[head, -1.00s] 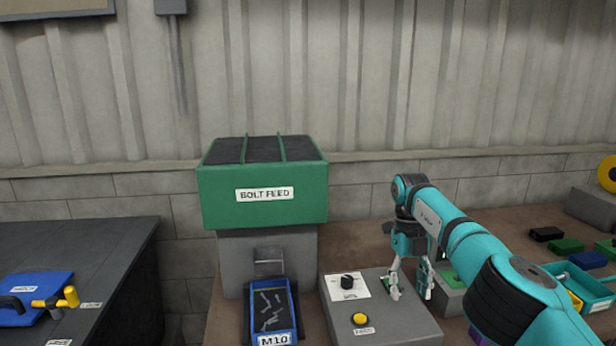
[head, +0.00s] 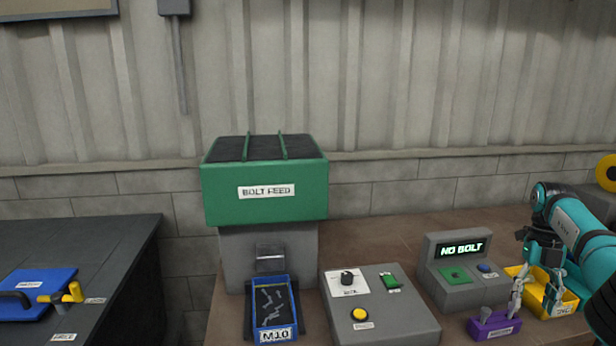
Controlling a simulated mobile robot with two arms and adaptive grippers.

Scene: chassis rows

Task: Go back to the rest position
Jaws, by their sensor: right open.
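My right gripper (head: 537,292) is at the right side of the head view, in front of and over the yellow bin (head: 561,304). Its fingers are apart and I see nothing between them. Part of the bin is hidden behind the gripper. My right arm comes in from the right edge. My left gripper is not in view.
A green bolt feed (head: 265,205) stands above a blue M10 tray (head: 271,335) of bolts. A grey control box (head: 400,322), a display box reading NO BOLT (head: 432,262) and a purple block (head: 494,326) stand to the right. A dark table (head: 110,245) is at left.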

